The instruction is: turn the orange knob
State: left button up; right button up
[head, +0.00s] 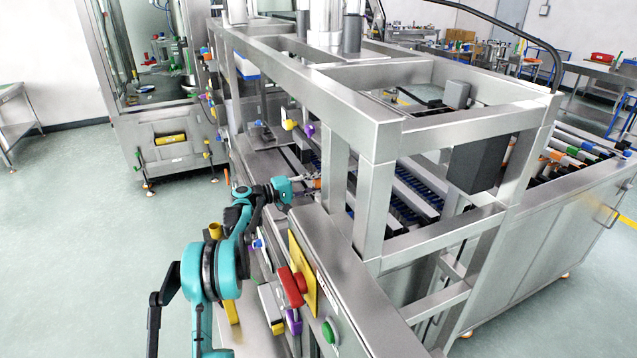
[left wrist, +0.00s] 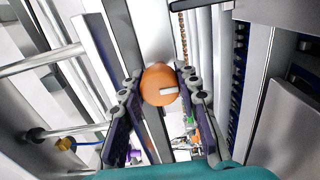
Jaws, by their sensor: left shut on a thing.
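The orange knob (left wrist: 158,80) is a round cap with a pale bar mark on its face in the left wrist view. My left gripper (left wrist: 159,78) has one finger on each side of it, the tips close against its sides. In the head view my left gripper (head: 306,185) reaches in among the metal frames, and only a small orange bit of the knob (head: 317,183) shows at its tips. My right gripper is in neither view.
Steel posts and beams (head: 375,190) of the machine stand close right of my left gripper. Open floor (head: 90,230) lies to the left.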

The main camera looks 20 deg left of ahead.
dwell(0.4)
pick_arm(q)
jog(key=o, duration=1.2)
jog(key=shift+c, duration=0.2)
jog(key=shift+a, duration=0.1)
jog(key=v, duration=1.1)
jog(key=shift+s+a, duration=0.25)
jog(key=shift+s, duration=0.1)
jog(key=shift+s+f, duration=0.1)
